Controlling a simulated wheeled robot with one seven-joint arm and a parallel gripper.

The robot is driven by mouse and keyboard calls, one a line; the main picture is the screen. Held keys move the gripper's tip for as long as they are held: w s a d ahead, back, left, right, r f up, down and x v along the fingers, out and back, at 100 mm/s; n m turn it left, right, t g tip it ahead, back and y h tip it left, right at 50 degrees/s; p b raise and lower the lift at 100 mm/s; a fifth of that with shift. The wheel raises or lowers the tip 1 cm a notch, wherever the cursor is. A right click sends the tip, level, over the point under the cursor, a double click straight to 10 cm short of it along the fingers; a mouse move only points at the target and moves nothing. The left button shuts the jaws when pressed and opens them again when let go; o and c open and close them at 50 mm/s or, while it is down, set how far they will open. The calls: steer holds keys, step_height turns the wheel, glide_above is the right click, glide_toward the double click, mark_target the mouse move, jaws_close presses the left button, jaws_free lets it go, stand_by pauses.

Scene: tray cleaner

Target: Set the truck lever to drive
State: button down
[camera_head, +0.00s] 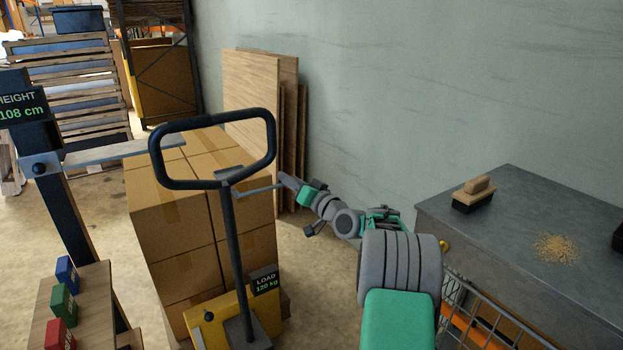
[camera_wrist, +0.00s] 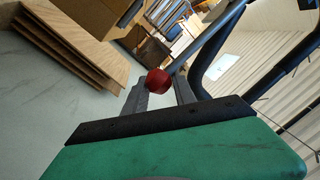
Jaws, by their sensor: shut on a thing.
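The pallet truck's black loop handle (camera_head: 212,184) stands upright on its dark stem. A thin grey lever (camera_head: 258,189) sticks out to the right from below the loop, sloping slightly upward. My gripper (camera_head: 286,180) is at the lever's outer end. In the wrist view a red knob (camera_wrist: 157,80) sits between the fingertips of my gripper (camera_wrist: 161,90), which are shut on it. The handle's dark bars (camera_wrist: 205,55) show just beyond the knob on the right. In the head view the knob is hidden by my gripper. I see no position marks on the lever.
Stacked cardboard boxes (camera_head: 168,215) stand behind the yellow truck base (camera_head: 212,318), which has a "LOAD 120 kg" sign (camera_head: 265,281). Wooden boards (camera_head: 250,85) lean on the wall. A grey bench (camera_head: 510,215) with a brush (camera_head: 473,196) and crumbs (camera_head: 556,248) is at right.

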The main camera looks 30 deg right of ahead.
steer(key=shift+a, duration=0.3)
steer(key=c, duration=1.5)
jaws_free()
steer(key=o, duration=0.3)
steer(key=shift+a, duration=0.2)
steer(key=shift+o, duration=0.8)
steer(key=shift+w+d, duration=0.1)
steer(key=shift+d, duration=0.3)
steer(key=s+d+b, duration=0.1)
steer(key=s, duration=0.7)
steer(key=shift+f, duration=0.35)
steer(key=shift+d, duration=0.1)
